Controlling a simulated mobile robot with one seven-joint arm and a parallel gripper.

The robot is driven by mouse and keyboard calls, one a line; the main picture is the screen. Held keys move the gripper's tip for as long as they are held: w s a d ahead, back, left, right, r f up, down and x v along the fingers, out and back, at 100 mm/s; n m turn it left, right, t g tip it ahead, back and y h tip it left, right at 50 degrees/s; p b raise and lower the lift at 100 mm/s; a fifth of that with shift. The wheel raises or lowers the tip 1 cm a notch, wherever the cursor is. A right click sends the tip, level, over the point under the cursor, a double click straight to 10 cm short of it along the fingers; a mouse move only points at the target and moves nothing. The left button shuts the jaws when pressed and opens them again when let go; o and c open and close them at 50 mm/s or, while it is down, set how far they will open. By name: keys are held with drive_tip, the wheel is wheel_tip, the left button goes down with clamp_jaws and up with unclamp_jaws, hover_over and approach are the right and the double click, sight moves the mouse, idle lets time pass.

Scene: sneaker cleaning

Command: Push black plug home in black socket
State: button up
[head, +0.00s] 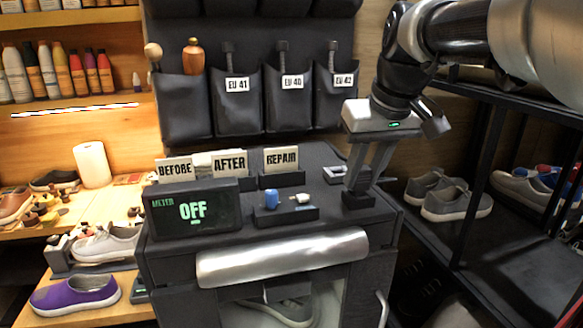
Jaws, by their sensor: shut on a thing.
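My gripper (357,190) reaches down over the right end of the black cabinet top, its fingers shut on a dark piece that looks like the black plug. A black block (358,201) sits directly under the fingertips on the cabinet top and looks like the black socket. Plug and socket are both dark and small here, and the fingers cover part of them. I cannot tell where one ends, or how deep the plug sits. The meter (194,209) at the front left of the cabinet top reads "OFF" in green.
A low black tray (286,215) left of my gripper holds a blue piece (271,199) and a pale piece (302,198). A small grey item (332,173) lies behind my fingers. Signs reading "BEFORE" (175,170), "AFTER" (229,164) and "REPAIR" (281,159) stand at the back.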

drive_tip(key=shift+f+b, duration=0.3)
drive_tip(key=shift+f, duration=0.15)
drive_tip(key=o, duration=1)
drive_tip(key=shift+o, duration=0.2)
drive_tip(key=p+v, duration=0.2)
drive_tip(key=v, duration=1.5)
drive_tip(key=shift+r+p, duration=0.25)
drive_tip(key=shift+p, duration=0.1)
drive_tip(key=shift+s, duration=0.1)
drive_tip(key=s+a+f+m+p, duration=0.1)
drive_tip(key=s+f+p, duration=0.1)
drive_tip(key=s+f, duration=0.4)
drive_tip(key=s+a+f+m+t+p, duration=0.1)
drive_tip(key=s+f, duration=0.5)
drive_tip(key=f, duration=0.6)
drive_tip(key=shift+a+f+h+p, duration=0.4)
drive_tip(key=shift+a+p, duration=0.25)
drive_tip(key=shift+p, duration=0.5)
